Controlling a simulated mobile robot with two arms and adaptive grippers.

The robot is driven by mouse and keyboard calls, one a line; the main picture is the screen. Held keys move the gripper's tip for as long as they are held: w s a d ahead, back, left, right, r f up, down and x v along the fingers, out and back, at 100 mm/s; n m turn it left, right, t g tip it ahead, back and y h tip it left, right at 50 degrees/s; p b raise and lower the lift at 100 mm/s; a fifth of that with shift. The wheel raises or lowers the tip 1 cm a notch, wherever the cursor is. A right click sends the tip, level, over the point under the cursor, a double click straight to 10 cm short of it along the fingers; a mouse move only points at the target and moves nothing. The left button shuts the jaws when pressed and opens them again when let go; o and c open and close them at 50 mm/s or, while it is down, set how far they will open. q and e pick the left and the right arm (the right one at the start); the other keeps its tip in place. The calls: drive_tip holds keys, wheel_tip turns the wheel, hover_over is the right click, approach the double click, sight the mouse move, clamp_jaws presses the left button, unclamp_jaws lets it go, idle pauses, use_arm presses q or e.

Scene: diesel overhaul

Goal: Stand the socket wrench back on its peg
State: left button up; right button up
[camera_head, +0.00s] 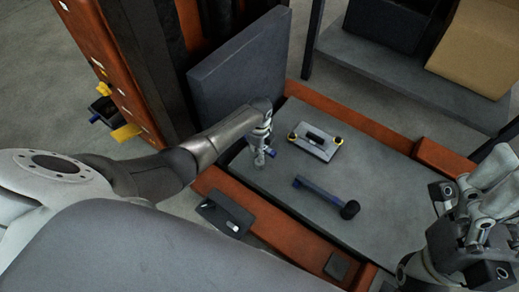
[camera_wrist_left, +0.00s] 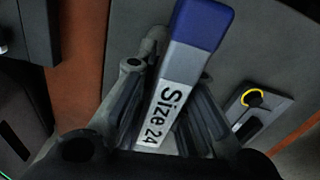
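My left gripper (camera_head: 262,150) is low over the left part of the grey bench top. In the left wrist view its two fingers (camera_wrist_left: 165,115) close around a tool with a blue end and a silver face marked "Size 24", which I take to be the socket wrench (camera_wrist_left: 185,75). In the head view only a small blue end of it (camera_head: 270,152) shows beside the fingers. Its lower part is hidden, and I cannot make out a peg. My right gripper (camera_head: 480,225) is at the right edge; its fingertips are unclear.
The grey bench top (camera_head: 385,205) has an orange rim. A blue-handled tool with a black head (camera_head: 325,195) lies on it. A grey plate with yellow-ringed knobs (camera_head: 315,141) lies behind that. A dark upright panel (camera_head: 240,75) stands at the back left.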

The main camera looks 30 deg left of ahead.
use_arm(q)
drive_tip(key=shift+o, duration=1.2)
drive_tip(key=shift+r, duration=0.1)
